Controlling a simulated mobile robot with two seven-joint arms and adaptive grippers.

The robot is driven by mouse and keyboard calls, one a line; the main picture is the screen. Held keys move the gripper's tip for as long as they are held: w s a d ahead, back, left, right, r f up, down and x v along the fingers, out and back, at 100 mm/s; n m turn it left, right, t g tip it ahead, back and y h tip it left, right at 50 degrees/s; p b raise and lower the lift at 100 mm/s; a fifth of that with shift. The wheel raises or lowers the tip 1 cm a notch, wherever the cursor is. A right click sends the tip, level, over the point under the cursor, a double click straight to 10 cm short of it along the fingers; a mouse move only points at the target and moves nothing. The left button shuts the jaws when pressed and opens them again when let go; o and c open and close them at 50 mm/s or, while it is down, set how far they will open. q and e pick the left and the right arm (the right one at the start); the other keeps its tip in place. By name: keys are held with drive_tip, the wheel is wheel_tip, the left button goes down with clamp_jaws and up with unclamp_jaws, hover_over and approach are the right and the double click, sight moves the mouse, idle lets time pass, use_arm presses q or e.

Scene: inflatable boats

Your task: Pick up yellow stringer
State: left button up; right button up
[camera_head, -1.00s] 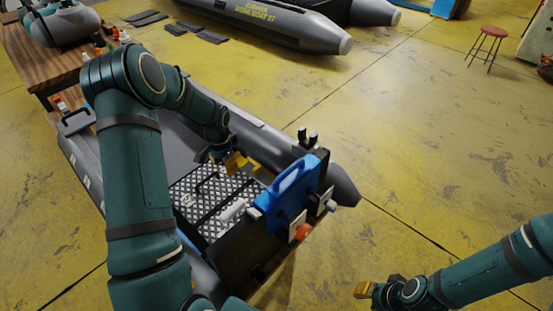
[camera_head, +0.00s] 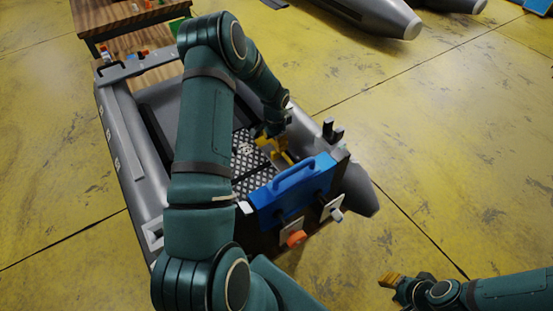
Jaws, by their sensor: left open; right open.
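My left gripper (camera_head: 274,148), with yellow fingers, is low inside the grey inflatable boat (camera_head: 128,150), beside its inner right side and above the chequered metal floor (camera_head: 246,160). Its jaws are apart and I see nothing clearly held between them. My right gripper (camera_head: 392,281), also yellow-fingered, is open and empty over the bare floor at lower right.
A blue handled piece (camera_head: 293,190) is on the boat's near end board, close to my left gripper, with an orange knob (camera_head: 296,238) below. A wooden table (camera_head: 130,20) with small items stands at upper left.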

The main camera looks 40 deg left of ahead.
sight(276, 155)
use_arm(q)
drive_tip(key=shift+w+a+f+b, duration=0.15)
drive_tip(key=shift+f+b, duration=0.1)
drive_tip(key=shift+f, duration=0.8)
drive_tip(key=shift+w+d+f+b, duration=0.1)
drive_tip(key=shift+f+b, duration=0.1)
drive_tip(key=shift+f, duration=0.9)
drive_tip(key=shift+w+a+f+b, duration=0.15)
drive_tip(key=shift+f+b, duration=0.1)
drive_tip(key=shift+f, duration=0.8)
drive_tip(key=shift+d, duration=0.1)
clamp_jaws()
